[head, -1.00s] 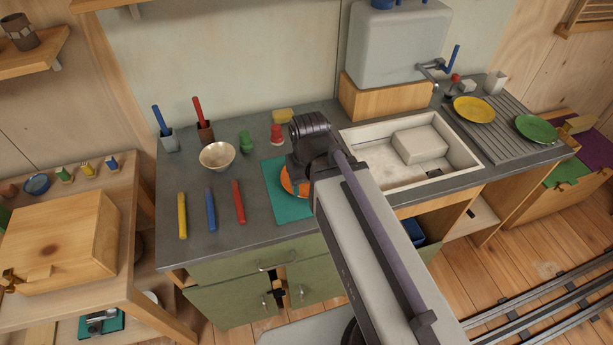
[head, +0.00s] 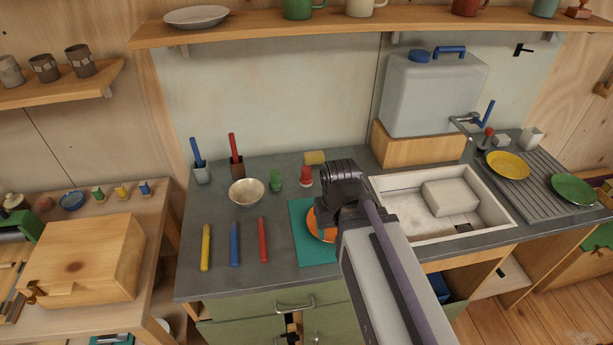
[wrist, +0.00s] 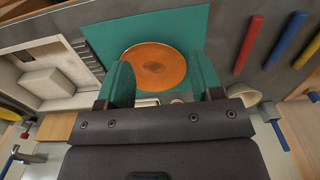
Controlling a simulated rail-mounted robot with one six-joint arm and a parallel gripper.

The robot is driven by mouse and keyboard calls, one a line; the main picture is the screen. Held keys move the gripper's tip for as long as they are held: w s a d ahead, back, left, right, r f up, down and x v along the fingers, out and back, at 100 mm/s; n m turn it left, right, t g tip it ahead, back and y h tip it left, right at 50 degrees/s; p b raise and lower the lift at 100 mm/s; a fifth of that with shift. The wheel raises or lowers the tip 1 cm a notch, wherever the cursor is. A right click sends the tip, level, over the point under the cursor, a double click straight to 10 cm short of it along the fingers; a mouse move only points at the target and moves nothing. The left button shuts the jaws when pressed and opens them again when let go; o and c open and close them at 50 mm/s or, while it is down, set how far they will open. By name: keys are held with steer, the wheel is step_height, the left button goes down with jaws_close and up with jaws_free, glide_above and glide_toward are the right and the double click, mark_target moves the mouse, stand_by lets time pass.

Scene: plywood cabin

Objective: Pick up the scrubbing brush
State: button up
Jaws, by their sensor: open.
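No item is plainly a scrubbing brush. A small red-knobbed item with a dark base (head: 487,138), behind the sink near the drainer, may be it, but it is too small to be sure. My gripper (wrist: 163,82) is open and empty, its two green fingers apart. It is above the orange plate (wrist: 155,67) on the teal mat (wrist: 110,30), left of the sink in the head view. In the head view my arm partly hides the plate, and the gripper's fingertips are hard to make out.
The sink (head: 400,225) holds a pale block (head: 450,197). A water container (head: 430,95) with a tap stands behind it. Yellow (head: 508,165) and green (head: 573,189) plates lie on the drainer. A bowl (head: 247,192) and a sponge (head: 315,157) sit left of the sink. A shelf hangs above.

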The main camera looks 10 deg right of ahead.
steer(key=shift+o, duration=0.5)
steer(key=shift+f, duration=0.1)
steer(key=m+b, duration=0.2)
steer(key=m, duration=0.9)
glide_toward(306, 168)
steer(key=shift+w+d+f, duration=0.1)
steer(key=shift+w+f, duration=0.15)
steer(key=shift+w, duration=0.3)
steer(key=m, duration=0.1)
steer(key=s+m, duration=0.1)
steer(key=shift+r+m, duration=0.15)
steer(key=shift+m, duration=0.25)
step_height(306, 168, down, 6)
steer(key=b, duration=0.5)
step_height(306, 168, down, 5)
steer(key=b, duration=0.5)
steer(key=shift+s+f+b, duration=0.1)
steer(key=shift+f+b, duration=0.1)
steer(key=shift+b, duration=0.15)
steer(key=shift+r, duration=0.25)
steer(key=shift+c, duration=0.3)
